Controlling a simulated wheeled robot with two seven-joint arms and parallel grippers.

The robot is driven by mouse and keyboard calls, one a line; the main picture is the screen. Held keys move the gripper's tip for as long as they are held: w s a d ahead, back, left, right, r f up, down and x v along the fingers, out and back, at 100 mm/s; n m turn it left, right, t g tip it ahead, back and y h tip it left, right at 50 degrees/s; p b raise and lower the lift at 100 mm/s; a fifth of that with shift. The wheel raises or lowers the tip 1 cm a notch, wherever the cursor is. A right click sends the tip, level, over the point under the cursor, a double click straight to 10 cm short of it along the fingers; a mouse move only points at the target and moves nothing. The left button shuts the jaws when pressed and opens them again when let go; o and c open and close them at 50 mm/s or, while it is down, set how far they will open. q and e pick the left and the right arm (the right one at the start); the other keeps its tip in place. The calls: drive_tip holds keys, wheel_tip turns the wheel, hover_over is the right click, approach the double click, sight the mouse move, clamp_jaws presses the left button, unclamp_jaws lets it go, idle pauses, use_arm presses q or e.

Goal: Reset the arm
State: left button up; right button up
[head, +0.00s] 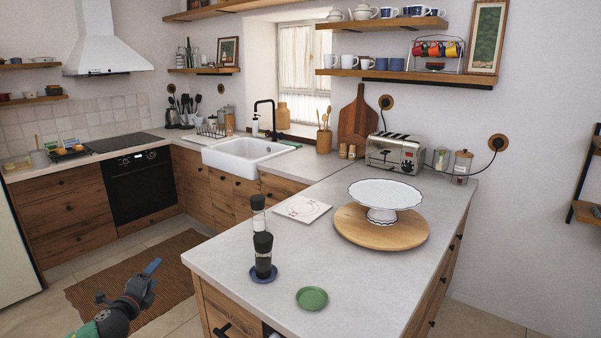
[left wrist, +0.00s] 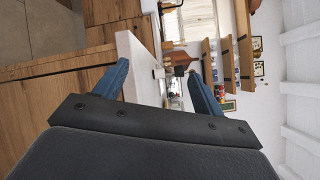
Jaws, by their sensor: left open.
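My left gripper (head: 151,268) shows at the lower left of the head view, in front of the counter's left end and above the floor by the brown rug. Its blue fingertips also show in the left wrist view (left wrist: 158,87), spread wide apart with nothing between them. The gripper is open and empty. It touches nothing that I can see. My right gripper is not in view.
The grey counter (head: 225,255) holds a black grinder (head: 263,255) on a blue coaster, a green coaster (head: 312,298), and a white cake stand (head: 385,196) on a round wooden board (head: 350,224). A toaster (head: 394,153) stands behind. The rug (head: 120,270) area is clear.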

use_arm(q)
drive_tip(key=s+d+f+n+g+y, duration=0.1)
drive_tip(key=s+f+n+g+y, duration=0.2)
drive_tip(key=f+n, duration=0.4)
drive_tip(key=s+d+f+n+g, duration=0.1)
drive_tip(key=s+f+n+g, duration=0.3)
drive_tip(key=f, duration=0.6)
drive_tip(key=s+d+f+n+g+y, duration=0.2)
drive_tip(key=s+f+n, duration=0.35)
drive_tip(key=f, duration=0.25)
drive_tip(key=s+d+f+n+g+h, duration=0.1)
drive_tip(key=s+d+f+g, duration=0.1)
drive_tip(key=s+d+f, duration=0.5)
drive_tip(key=s+d+f+n+g+h, duration=0.1)
drive_tip(key=s+d+f, duration=0.7)
drive_tip(key=s, duration=0.8)
drive_tip(key=s+d+f+n+g+h, duration=0.2)
drive_tip(key=s+d+f, duration=0.5)
drive_tip(key=s, duration=0.5)
wheel_tip(320, 180, down, 2)
drive_tip(key=shift+s+d+n+g, duration=0.2)
drive_tip(key=shift+n+g, duration=0.25)
drive_tip(key=shift+g, duration=0.75)
